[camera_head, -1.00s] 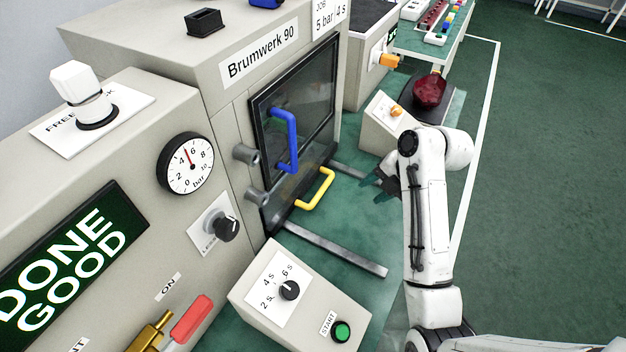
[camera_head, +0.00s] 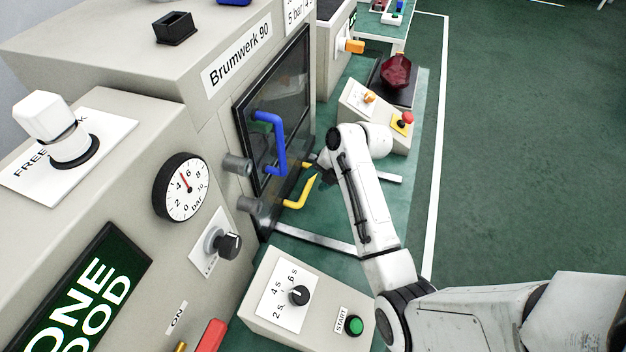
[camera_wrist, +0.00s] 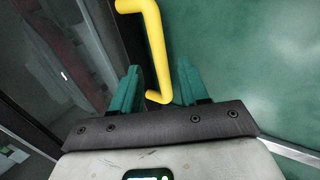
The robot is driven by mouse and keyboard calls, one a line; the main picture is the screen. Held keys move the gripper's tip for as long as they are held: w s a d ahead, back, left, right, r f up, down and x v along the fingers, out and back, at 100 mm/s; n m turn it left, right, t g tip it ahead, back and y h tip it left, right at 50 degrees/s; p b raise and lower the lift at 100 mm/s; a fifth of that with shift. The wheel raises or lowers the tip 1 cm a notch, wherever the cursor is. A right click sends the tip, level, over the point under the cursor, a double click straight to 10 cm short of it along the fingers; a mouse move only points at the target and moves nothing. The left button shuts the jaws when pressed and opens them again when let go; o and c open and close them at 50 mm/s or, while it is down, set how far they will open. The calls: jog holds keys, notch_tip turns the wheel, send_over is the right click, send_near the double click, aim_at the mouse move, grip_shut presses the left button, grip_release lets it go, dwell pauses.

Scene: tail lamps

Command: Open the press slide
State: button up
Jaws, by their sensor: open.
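The yellow handle (camera_head: 298,199) sticks out low on the dark front of the press, just below the blue handle (camera_head: 277,150). I take it for the slide's handle. The slide itself is hard to tell from the dark front. My gripper (camera_head: 317,171) is at the yellow handle, its fingers partly hidden by my arm. In the wrist view, the teal fingers (camera_wrist: 158,84) are apart, with the yellow handle (camera_wrist: 157,52) running between them. There is a gap on either side of the bar, and I see no grip on it.
Two metal rails run out from the press over the green table; the nearer rail (camera_head: 315,239) passes below my arm. A control box with a dial and green START button (camera_head: 355,325) stands in front. Beyond my arm are another box (camera_head: 380,110) and a dark red lamp part (camera_head: 396,72).

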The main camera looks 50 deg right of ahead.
jog(key=shift+x, duration=1.1)
jog(key=shift+c, duration=0.3)
grip_shut()
